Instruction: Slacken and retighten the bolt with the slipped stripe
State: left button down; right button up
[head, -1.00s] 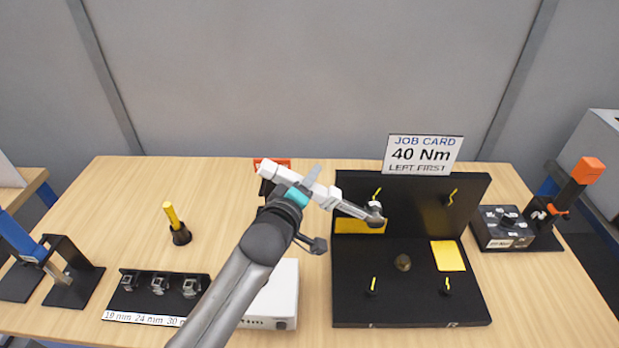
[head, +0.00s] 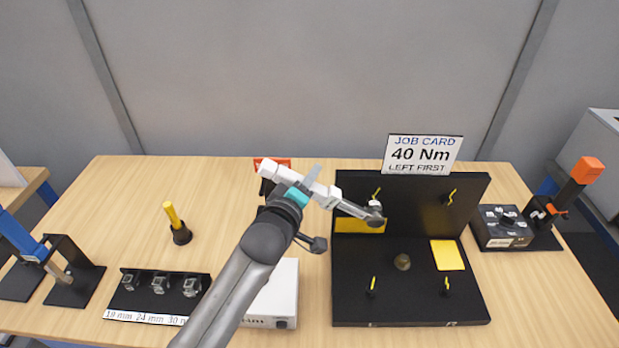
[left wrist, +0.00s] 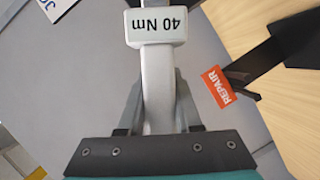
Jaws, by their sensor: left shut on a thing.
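My left gripper (head: 312,183) is shut on a torque wrench (head: 350,208), which slants down to the right with its white handle end at upper left. In the left wrist view, the wrench (left wrist: 160,95) lies between the fingers and its label reads 40 Nm. Its socket end is just below the upper left striped bolt (head: 376,193) on the black fixture (head: 410,315); I cannot tell whether they touch. The upper right bolt (head: 449,197) has a yellow stripe that looks kinked. The lower left bolt (head: 372,287) and lower right bolt (head: 447,288) have straighter stripes. My right gripper is not in view.
A job card (head: 424,155) reads 40 Nm, left first. A dial box (head: 506,228) and orange-handled tool (head: 580,180) stand right. A socket rack (head: 125,301), yellow marker (head: 174,218), white box (head: 280,295) and blue-handled tool (head: 25,245) are left. A red repair sign (left wrist: 220,87) is behind the wrench.

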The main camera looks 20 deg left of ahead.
pick_arm(q)
jog(key=shift+w+a+r, duration=0.1)
jog(key=shift+w+r, duration=0.05)
jog(key=shift+w, duration=0.3)
jog(key=shift+w+a+r, duration=0.1)
jog(key=shift+w, duration=0.35)
dwell(0.7)
jog(key=shift+d+r+m+p, duration=0.3)
jog(key=shift+r+p, duration=0.25)
jog(key=shift+p, duration=0.15)
jog(key=shift+w+d+r+m+g+y+p, duration=0.15)
jog(key=shift+d+r+m+p, duration=0.25)
jog(key=shift+p, duration=0.35)
jog(key=shift+w+d+r+m+g+y+p, duration=0.2)
jog(key=shift+d+r+p, duration=0.2)
jog(key=shift+p, duration=0.35)
dwell(1.0)
jog(key=shift+w+d+r+m+y+p, duration=0.2)
jog(key=shift+d+r+m+y+p, duration=0.15)
jog(key=shift+d+r+m+p, duration=0.55)
dwell(1.8)
jog(key=shift+n, duration=0.3)
jog(key=shift+s+a+f, duration=0.1)
jog(key=shift+a+f, duration=0.15)
jog(key=shift+a, duration=0.05)
